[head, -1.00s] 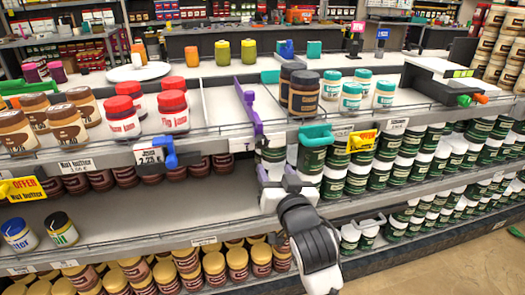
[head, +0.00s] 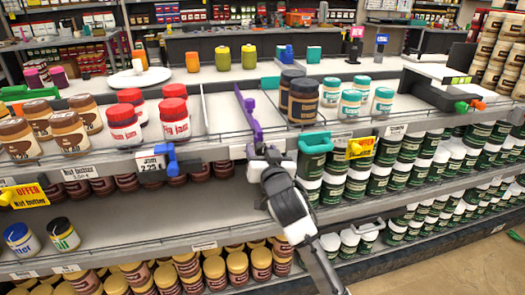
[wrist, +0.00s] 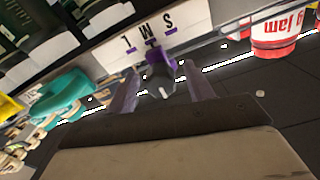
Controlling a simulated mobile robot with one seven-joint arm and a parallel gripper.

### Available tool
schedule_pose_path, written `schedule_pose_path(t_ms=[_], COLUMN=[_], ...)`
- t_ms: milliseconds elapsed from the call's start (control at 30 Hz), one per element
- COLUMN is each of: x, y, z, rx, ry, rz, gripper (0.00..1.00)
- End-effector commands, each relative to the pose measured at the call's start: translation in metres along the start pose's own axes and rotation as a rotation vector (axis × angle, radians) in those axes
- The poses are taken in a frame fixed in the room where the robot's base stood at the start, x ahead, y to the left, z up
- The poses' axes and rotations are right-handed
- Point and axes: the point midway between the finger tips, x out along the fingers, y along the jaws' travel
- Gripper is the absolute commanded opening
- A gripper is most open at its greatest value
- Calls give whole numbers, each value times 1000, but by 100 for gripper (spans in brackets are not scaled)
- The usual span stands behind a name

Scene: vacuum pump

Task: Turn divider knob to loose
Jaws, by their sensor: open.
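The purple divider (head: 248,118) stands on the upper shelf, its front end at the shelf edge. In the wrist view a purple knob (wrist: 160,68) sits below a white label (wrist: 110,40) with the letters S, M and L and small purple ticks. A short white mark shows on the knob's near side; I cannot tell which letter it is set to. My gripper (wrist: 160,92) is open, with one finger on each side of the knob; whether they touch it is unclear. In the head view my gripper (head: 266,158) is at the shelf edge and hides the knob.
A blue handle (head: 172,158) juts from the shelf edge to the left, a teal one (head: 316,142) to the right. Red-lidded jam jars (head: 124,128) and dark jars (head: 303,100) stand either side of the divider. The lower shelf left of my arm is mostly clear.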

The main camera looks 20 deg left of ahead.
Motion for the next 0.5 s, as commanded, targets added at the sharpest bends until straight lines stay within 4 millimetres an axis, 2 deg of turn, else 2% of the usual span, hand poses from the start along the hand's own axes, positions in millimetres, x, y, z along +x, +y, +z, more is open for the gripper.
schedule_pose_path(t_ms=[133,400,500], x=[0,0,0], y=[0,0,0], z=[0,0,0], rx=[0,0,0], ry=[0,0,0], rz=[0,0,0], gripper=[52,17,7])
